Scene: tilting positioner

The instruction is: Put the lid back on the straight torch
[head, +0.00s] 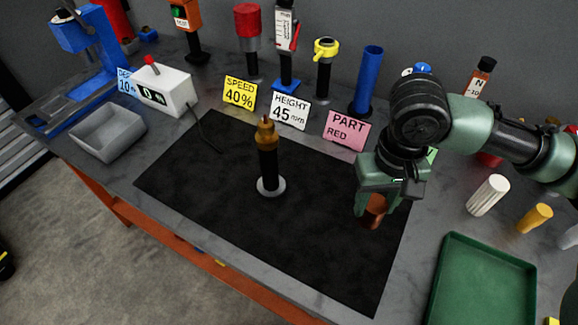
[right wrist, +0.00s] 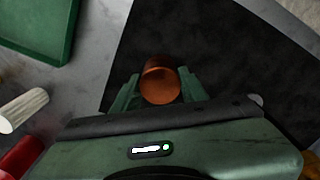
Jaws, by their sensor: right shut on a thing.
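The straight torch (head: 268,160) stands upright near the middle of the black mat, with a dark body, a copper-brown tip and a round grey foot. A copper-coloured cup (head: 376,208), which looks like the lid, is in my right gripper (head: 374,205) over the right part of the mat. The right wrist view shows the cup (right wrist: 160,82) between the two green fingers of the right gripper (right wrist: 155,88), which are shut on it. The cup is apart from the torch, to its right. My left gripper is not in view.
The black mat (head: 215,185) is otherwise clear around the torch. Signs, including a pink card (head: 346,131), and several stands line its back. A green tray (head: 485,285), a white ribbed cylinder (head: 487,195) and a yellow cylinder (head: 534,218) are at the right.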

